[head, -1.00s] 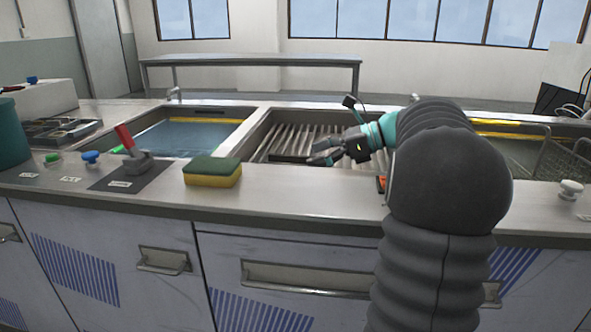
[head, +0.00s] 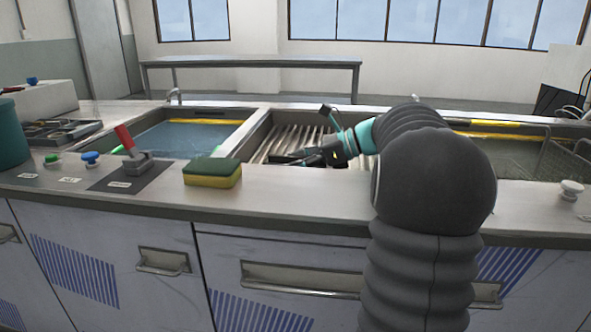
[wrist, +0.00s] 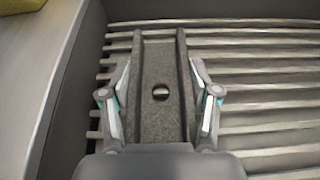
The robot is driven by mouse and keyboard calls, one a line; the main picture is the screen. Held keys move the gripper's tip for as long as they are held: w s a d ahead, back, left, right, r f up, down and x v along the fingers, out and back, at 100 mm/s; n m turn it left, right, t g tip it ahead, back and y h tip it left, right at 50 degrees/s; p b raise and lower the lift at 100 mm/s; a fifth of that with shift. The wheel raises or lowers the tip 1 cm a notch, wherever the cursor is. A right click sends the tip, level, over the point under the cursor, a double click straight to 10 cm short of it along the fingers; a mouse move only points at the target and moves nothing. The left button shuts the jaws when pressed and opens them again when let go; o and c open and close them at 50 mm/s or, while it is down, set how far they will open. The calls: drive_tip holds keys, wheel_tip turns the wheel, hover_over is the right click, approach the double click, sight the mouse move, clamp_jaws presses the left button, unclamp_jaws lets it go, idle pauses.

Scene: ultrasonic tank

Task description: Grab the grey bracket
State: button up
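The grey bracket (wrist: 160,68) is a dark, speckled channel with raised side walls and a slotted hole in its floor. It lies on the slatted rack in the middle basin. My gripper (wrist: 160,100) is open, with one finger on each side of the bracket in the wrist view. Small gaps seem to show between the fingers and its walls. The bracket's near end is hidden behind my gripper's body. In the head view my gripper (head: 308,157) is low in the middle basin, and the bracket (head: 283,159) shows only as a dark strip beside it.
The slatted rack (wrist: 265,105) lies around the bracket, with the basin wall (wrist: 70,85) close on the left. A green and yellow sponge (head: 212,173) sits on the front counter. A water-filled basin (head: 185,138) is at left, a wire basket (head: 565,160) at right.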

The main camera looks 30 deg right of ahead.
drive_tip(key=shift+c, duration=1.3)
drive_tip(key=shift+r, duration=0.55)
wheel_tip(320, 180, up, 4)
drive_tip(key=shift+w+a+f+p, duration=0.1)
drive_tip(key=shift+a+f+p, duration=0.05)
drive_tip(key=shift+f+p, duration=0.15)
drive_tip(key=w+a+r+p, duration=0.1)
drive_tip(key=w+a+r, duration=0.5)
drive_tip(key=a, duration=0.3)
drive_tip(key=shift+w+r, duration=0.3)
drive_tip(key=shift+w, duration=0.1)
